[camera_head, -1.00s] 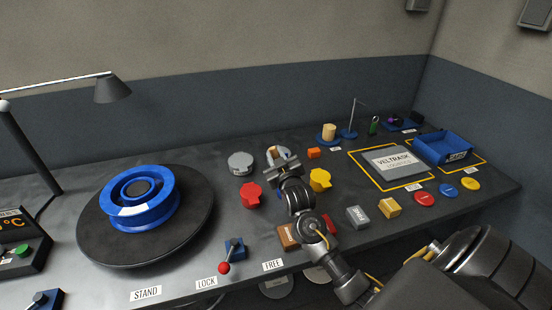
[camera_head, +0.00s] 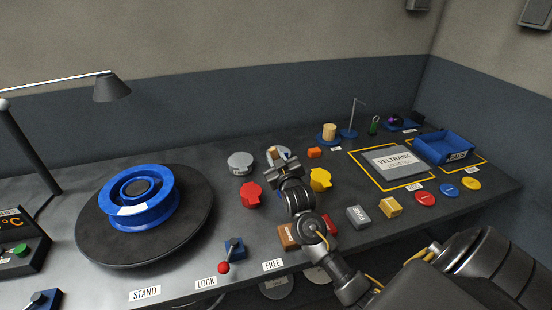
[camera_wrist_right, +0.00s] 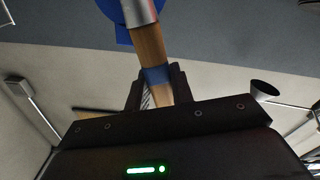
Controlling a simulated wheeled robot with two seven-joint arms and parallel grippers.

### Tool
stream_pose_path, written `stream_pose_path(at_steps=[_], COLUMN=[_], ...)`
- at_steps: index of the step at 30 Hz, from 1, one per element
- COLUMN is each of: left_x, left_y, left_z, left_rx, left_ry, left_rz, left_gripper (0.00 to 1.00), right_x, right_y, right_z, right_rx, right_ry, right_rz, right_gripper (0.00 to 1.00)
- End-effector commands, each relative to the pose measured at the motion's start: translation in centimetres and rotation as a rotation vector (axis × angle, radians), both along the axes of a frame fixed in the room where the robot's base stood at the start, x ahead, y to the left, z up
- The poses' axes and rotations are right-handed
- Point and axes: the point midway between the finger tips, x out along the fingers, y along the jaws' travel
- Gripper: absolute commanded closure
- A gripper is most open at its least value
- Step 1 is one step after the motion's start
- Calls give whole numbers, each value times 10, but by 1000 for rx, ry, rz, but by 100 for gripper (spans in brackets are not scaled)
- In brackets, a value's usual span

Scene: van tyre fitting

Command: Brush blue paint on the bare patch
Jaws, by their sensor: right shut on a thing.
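A blue wheel rim (camera_head: 127,197) lies on a round dark turntable (camera_head: 100,250) at the left of the bench. A pale bare patch (camera_head: 132,210) shows on its near side. My right gripper (camera_head: 283,160) is over the middle of the bench, well right of the rim. It is shut on a brush, whose wooden handle (camera_wrist_right: 150,55) with a blue band and metal ferrule (camera_wrist_right: 141,12) shows in the right wrist view. Blue shows beyond the ferrule; I cannot tell whether it is bristles or something behind. My left gripper is out of view.
Red (camera_head: 250,195) and yellow (camera_head: 320,180) lidded pots and a grey lid (camera_head: 240,163) stand around the right gripper. A red-knobbed lever (camera_head: 224,267) stands in front of the turntable. A lamp (camera_head: 112,89) overhangs the left. A blue bin (camera_head: 443,148) is far right.

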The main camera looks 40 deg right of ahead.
Motion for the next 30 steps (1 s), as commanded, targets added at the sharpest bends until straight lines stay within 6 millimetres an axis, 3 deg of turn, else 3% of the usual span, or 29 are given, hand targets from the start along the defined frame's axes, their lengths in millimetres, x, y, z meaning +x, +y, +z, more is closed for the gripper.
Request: stream_pose_path(at_steps=[30], left_x=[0], left_y=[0], left_z=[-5], left_rx=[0], left_ry=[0], left_rz=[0], left_gripper=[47], right_x=[0], right_y=[0], right_z=[-10], right_rx=[0], right_ry=[1], right_rz=[0], right_gripper=[100])
